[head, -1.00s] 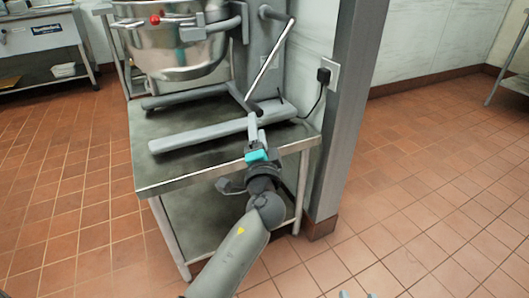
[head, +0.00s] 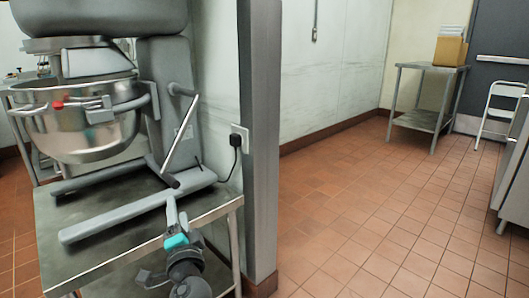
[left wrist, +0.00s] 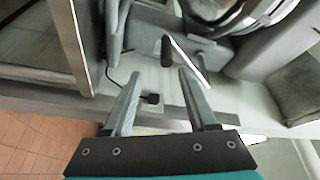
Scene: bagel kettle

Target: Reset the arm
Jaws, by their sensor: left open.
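My left gripper (head: 172,208) is in the lower left of the head view, at the front of the grey stand mixer (head: 165,60). In the left wrist view its two fingers (left wrist: 160,78) are apart, with nothing held between them. The mixer's metal lever (head: 183,135) has a dark end just beyond my fingertips, and it shows beyond them in the left wrist view (left wrist: 188,58) too. I cannot tell whether they touch. My right gripper is not in view.
The mixer, with its steel bowl (head: 85,122), stands on a metal table (head: 100,252). A grey post (head: 261,150) rises right of it. A plug (head: 235,141) sits on the wall. Tiled floor (head: 370,215) is open to the right, before a side table (head: 428,95).

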